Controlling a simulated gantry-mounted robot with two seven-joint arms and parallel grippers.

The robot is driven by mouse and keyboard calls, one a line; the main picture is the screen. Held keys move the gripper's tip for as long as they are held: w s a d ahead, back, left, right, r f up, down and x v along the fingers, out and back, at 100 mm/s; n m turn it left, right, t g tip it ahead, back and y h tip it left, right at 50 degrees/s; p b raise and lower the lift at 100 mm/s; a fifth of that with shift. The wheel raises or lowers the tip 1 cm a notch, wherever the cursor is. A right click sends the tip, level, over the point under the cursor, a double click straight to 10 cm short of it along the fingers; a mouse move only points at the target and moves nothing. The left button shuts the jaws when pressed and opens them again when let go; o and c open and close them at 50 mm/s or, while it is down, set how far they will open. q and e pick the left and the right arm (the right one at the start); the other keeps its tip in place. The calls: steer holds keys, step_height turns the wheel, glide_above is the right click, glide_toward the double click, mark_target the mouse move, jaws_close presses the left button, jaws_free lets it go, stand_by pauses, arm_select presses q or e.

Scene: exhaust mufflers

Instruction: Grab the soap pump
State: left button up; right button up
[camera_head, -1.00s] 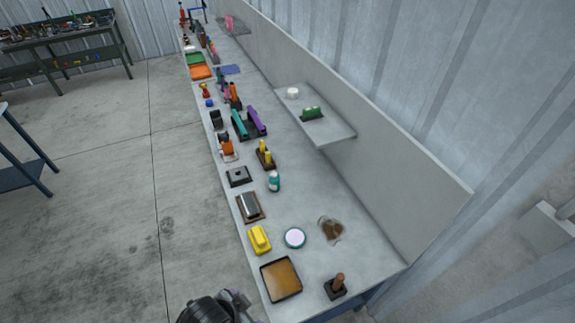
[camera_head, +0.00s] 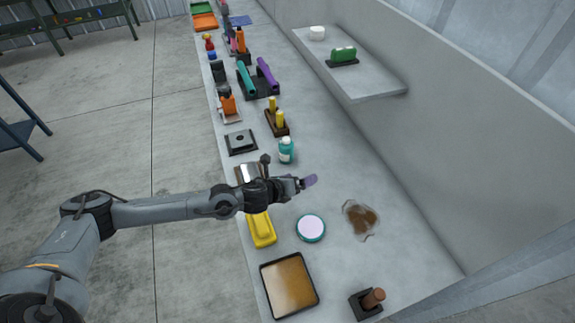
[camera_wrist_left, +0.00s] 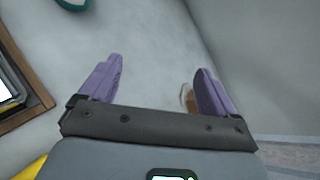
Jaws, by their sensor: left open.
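The soap pump appears to be the small teal and white bottle (camera_head: 286,150), upright on the long bench. My left gripper (camera_head: 308,181) is above the bench, just nearer the camera and slightly to the right of the bottle, apart from it. In the left wrist view its purple fingers (camera_wrist_left: 160,72) are spread with nothing between them. A teal edge (camera_wrist_left: 73,4) at the top left of that view is probably the bottle, mostly cut off. My right gripper is not in view.
A yellow block (camera_head: 261,230), a round teal-rimmed dish (camera_head: 311,228), a brown patch (camera_head: 361,219) and a brown-filled tray (camera_head: 289,286) lie nearer the camera. A stand with yellow pegs (camera_head: 277,121) is behind the bottle. A raised shelf (camera_head: 375,87) juts from the back wall.

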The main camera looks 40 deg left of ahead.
mark_target(282, 149)
arm_select(q)
steer(key=w+a+m+b, duration=0.1)
steer(key=a+m, duration=0.1)
steer(key=a, duration=0.2)
steer(key=w+a+f+m+b, duration=0.1)
steer(key=w+a+m+b, duration=0.1)
steer(key=a, duration=0.3)
steer(key=w+a+m+t+b, duration=0.1)
steer(key=a+b, duration=0.1)
steer(key=a, duration=0.3)
steer(key=shift+w+f+m+y, duration=0.2)
steer(key=shift+f+m+y, duration=0.15)
steer(key=shift+m+y, duration=0.05)
steer(key=x, duration=0.4)
steer(key=shift+w+a+r+b, duration=0.1)
steer(key=shift+w+a+b, duration=0.05)
steer(key=shift+b, duration=0.15)
steer(key=shift+f+b+x, duration=0.1)
steer(key=shift+b+x, duration=0.2)
steer(key=shift+x, duration=1.3)
steer(key=shift+f+b+x, duration=0.15)
steer(key=shift+b+x, duration=0.15)
steer(key=shift+x, duration=1.25)
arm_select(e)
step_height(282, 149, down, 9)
arm_select(q)
steer(key=shift+a, duration=0.1)
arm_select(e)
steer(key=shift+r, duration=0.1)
